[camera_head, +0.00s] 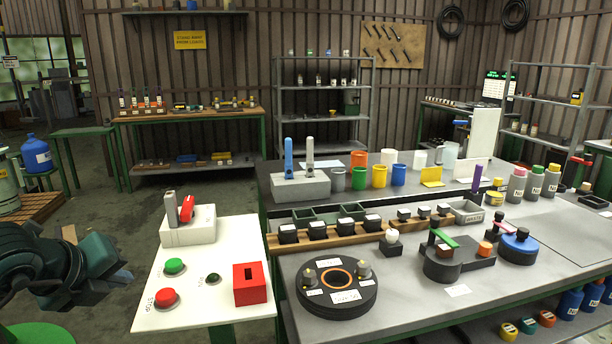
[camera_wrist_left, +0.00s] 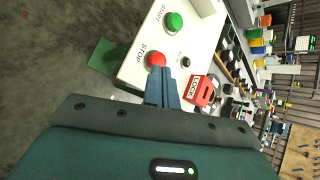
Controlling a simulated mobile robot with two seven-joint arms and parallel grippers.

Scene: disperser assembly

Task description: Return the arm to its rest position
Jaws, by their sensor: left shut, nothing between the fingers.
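My left gripper (camera_head: 122,277) comes in from the left edge in the head view, beside the white control table (camera_head: 205,300) and apart from it. Its fingers are closed together with nothing between them; they show in the left wrist view (camera_wrist_left: 164,88). In that view the fingertips overlap the lower part of the red stop button (camera_wrist_left: 157,60); I cannot tell the distance from this view. The red stop button (camera_head: 166,297) and green start button (camera_head: 174,265) stand on the white table. My right gripper does not show.
A red slotted box (camera_head: 250,290) and a white block with a red-handled tool (camera_head: 188,225) stand on the white table. The grey workbench (camera_head: 420,285) to the right carries a round black fixture (camera_head: 337,300), cups and bottles. The floor (camera_head: 110,220) behind the arm is open.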

